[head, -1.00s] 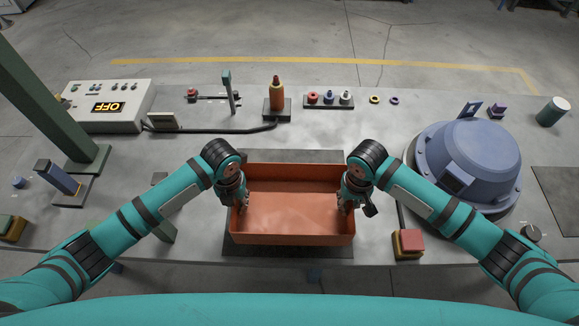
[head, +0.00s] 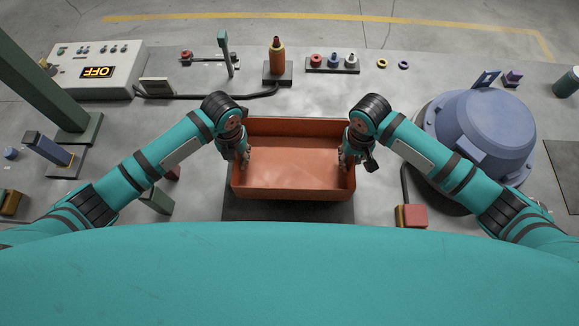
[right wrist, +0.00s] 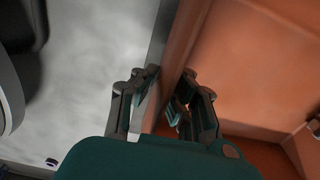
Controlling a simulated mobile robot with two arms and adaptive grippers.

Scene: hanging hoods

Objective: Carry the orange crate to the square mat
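The orange crate (head: 293,188) is an open, empty tray in the middle of the head view. My left gripper (head: 243,158) is at its left wall and my right gripper (head: 346,158) at its right wall. In the right wrist view the right fingers (right wrist: 158,105) straddle the crate wall (right wrist: 168,75), closed against it. The left fingers are partly hidden, but seem clamped on the left wall. A dark flat mat (head: 288,212) shows below and in front of the crate. Another dark flat square (head: 566,165) is cut off at the right edge; I cannot tell which is the square mat.
A blue domed hood (head: 484,130) stands right of my right arm. A control box (head: 97,70), a green post (head: 45,80), an orange bottle (head: 277,58) and a rack of small parts (head: 332,64) stand left and behind.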

